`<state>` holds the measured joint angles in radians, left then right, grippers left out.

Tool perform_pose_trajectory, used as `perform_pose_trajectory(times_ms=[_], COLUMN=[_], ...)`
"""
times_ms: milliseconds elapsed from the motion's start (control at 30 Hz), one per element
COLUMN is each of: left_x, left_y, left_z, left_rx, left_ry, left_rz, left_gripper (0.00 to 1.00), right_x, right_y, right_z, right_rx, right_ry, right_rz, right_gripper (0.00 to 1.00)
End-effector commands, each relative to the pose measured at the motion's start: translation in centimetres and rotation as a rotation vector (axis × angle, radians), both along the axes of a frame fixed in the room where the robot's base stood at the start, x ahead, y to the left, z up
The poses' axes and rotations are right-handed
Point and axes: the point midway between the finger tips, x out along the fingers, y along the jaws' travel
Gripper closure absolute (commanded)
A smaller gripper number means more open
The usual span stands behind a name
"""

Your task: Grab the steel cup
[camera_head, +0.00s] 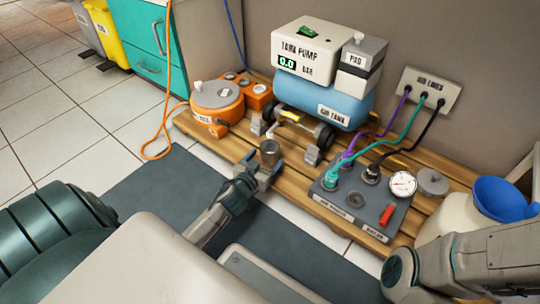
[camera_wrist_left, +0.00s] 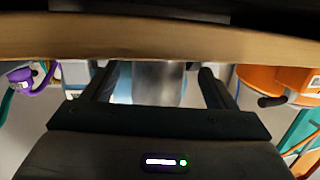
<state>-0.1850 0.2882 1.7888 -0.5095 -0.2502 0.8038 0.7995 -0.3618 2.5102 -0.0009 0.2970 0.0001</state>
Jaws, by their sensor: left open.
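The steel cup (camera_head: 270,153) is a small grey metal cylinder near the front-left edge of the wooden pallet in the head view. My left gripper (camera_head: 262,172) is open at the cup, with its fingers on either side. In the left wrist view the cup (camera_wrist_left: 158,85) shows as a shiny grey shape between the two dark fingers of my left gripper (camera_wrist_left: 155,87). I cannot tell whether the fingers touch it. Part of the cup is hidden by the gripper. My right arm comes in at the lower right, and its gripper is not in view.
The wooden pallet (camera_head: 222,144) carries an orange tank (camera_head: 216,103), a blue gas tank (camera_head: 322,101) under a pump, and a control box (camera_head: 352,208) with hoses and a gauge. A blue funnel (camera_head: 503,199) stands at right. The dark mat (camera_head: 150,190) in front is mostly clear.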

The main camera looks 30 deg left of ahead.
Motion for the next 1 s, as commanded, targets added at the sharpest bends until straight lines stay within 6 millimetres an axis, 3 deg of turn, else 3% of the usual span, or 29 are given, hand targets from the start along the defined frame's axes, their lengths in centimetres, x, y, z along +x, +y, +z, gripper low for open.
perform_pose_trajectory(times_ms=[33, 200, 500, 767, 1000], left_x=[0.9, 3.0, 3.4, 3.4, 3.4], left_y=[0.0, 0.2, 0.2, 0.2, 0.2], left_z=[-0.6, -0.7, -0.6, -0.6, -0.6], left_rx=[-0.002, -0.001, 0.0, 0.0, 0.0], left_ry=[-0.004, -0.003, 0.0, -0.001, -0.001], left_rz=[0.001, 0.0, 0.0, 0.0, 0.0], left_gripper=[0.21, 0.21, 0.21, 0.7, 0.71], right_x=[0.0, 0.0, 0.0, 0.0, 0.0], right_y=[0.0, 0.0, 0.0, 0.0, 0.0], right_z=[-1.0, -1.8, -1.8, -1.8, -1.8], right_rx=[0.0, 0.0, 0.0, 0.0, 0.0], right_ry=[0.0, 0.001, 0.001, 0.001, 0.001], right_rz=[0.0, 0.0, 0.0, 0.0, 0.0], right_gripper=[0.62, 0.62, 0.62, 0.62, 0.62])
